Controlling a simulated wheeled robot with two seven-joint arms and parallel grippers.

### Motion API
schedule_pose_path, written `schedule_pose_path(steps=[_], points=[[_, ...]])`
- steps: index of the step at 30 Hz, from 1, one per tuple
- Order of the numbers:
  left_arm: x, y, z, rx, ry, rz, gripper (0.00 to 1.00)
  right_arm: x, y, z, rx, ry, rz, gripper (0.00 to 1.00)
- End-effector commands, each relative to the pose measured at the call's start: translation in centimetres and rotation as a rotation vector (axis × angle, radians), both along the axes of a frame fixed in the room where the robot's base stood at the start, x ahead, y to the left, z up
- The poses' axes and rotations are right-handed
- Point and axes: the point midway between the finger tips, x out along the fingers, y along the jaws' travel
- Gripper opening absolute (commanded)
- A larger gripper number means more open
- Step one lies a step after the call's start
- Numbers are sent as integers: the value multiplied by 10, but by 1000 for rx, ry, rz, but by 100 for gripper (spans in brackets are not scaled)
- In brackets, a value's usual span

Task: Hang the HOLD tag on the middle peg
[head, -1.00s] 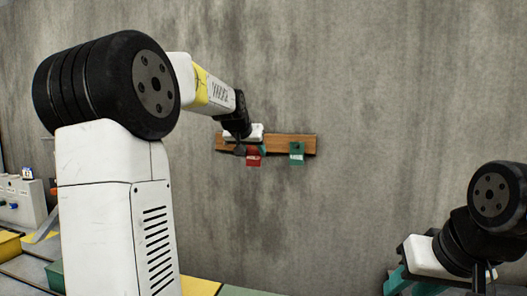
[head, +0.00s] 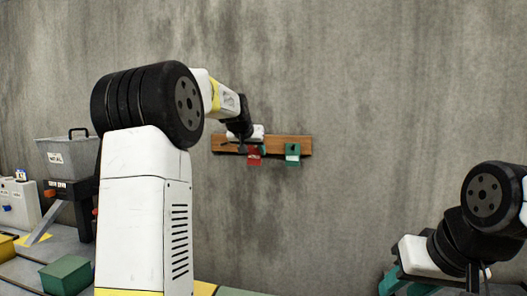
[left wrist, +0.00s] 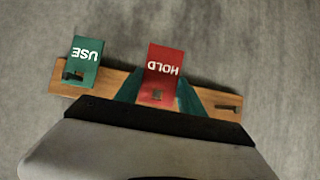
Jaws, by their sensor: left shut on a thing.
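The red HOLD tag (head: 254,157) is at the middle of the wooden peg board (head: 304,147) on the wall. Whether the middle peg passes through the tag I cannot tell. The green USE tag (left wrist: 85,58) hangs on the head view's right peg. The other end peg (left wrist: 228,107) is bare. My right gripper (head: 405,282) is low at the right, partly cut off.
Bare concrete wall surrounds the board. At the left, a grey hopper (head: 68,157), a white box with knobs (head: 18,203) and a green block (head: 66,275) stand on the work surface.

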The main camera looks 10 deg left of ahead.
Motion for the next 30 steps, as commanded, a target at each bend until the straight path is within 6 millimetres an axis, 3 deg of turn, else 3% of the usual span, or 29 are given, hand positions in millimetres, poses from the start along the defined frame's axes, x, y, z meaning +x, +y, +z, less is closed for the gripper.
schedule_pose_path(steps=[13, 30], points=[[23, -1, -2, 0, -1, 0, 9, 0, 0, 0, 0, 0, 0, 36], [27, -1, -2, 0, -1, 0, 9, 0, 0, 0, 0, 0, 0, 36]])
